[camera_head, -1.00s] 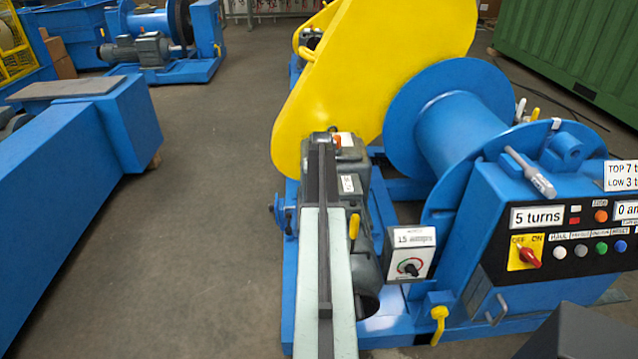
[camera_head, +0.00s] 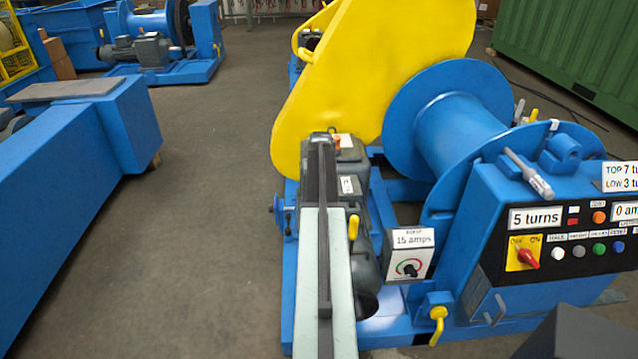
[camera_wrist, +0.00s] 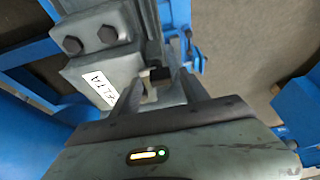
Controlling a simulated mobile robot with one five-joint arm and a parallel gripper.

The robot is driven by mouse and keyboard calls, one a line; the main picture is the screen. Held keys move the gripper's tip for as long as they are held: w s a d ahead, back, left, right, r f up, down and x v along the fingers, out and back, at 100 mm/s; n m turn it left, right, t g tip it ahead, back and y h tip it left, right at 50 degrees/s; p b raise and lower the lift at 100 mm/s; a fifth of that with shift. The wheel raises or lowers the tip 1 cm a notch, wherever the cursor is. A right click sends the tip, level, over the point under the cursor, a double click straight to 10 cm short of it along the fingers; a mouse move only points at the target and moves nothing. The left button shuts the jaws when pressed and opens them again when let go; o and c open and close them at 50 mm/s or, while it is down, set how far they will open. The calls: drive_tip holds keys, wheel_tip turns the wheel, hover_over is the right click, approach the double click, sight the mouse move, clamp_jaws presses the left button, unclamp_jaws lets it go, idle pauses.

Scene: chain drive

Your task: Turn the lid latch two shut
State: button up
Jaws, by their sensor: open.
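My gripper (camera_wrist: 157,84) is open at the grey gear housing, its two fingers spread on either side of a small part. That small part (camera_wrist: 152,92), pale with a dark top, shows between the fingers in the wrist view. It may be a lid latch, but I cannot tell which one or whether it touches a finger. In the head view my gripper (camera_head: 325,140) hides most of the spot beside the yellow chain guard (camera_head: 375,70). The grey housing (camera_head: 350,160) shows to the right of it. A small orange-brown part (camera_head: 337,142) shows just beside the fingertips.
The blue winch drum (camera_head: 455,125) and the control panel (camera_head: 545,230) stand to the right. A 15 amps dial box (camera_head: 410,255) is right of my arm. A yellow handle (camera_head: 353,227) rises close beside it. A blue beam (camera_head: 70,190) lies left, with clear floor (camera_head: 200,200) between.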

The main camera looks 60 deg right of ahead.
drive_tip(key=p+v, duration=0.6)
drive_tip(key=v, duration=0.1)
drive_tip(key=shift+s, duration=0.1)
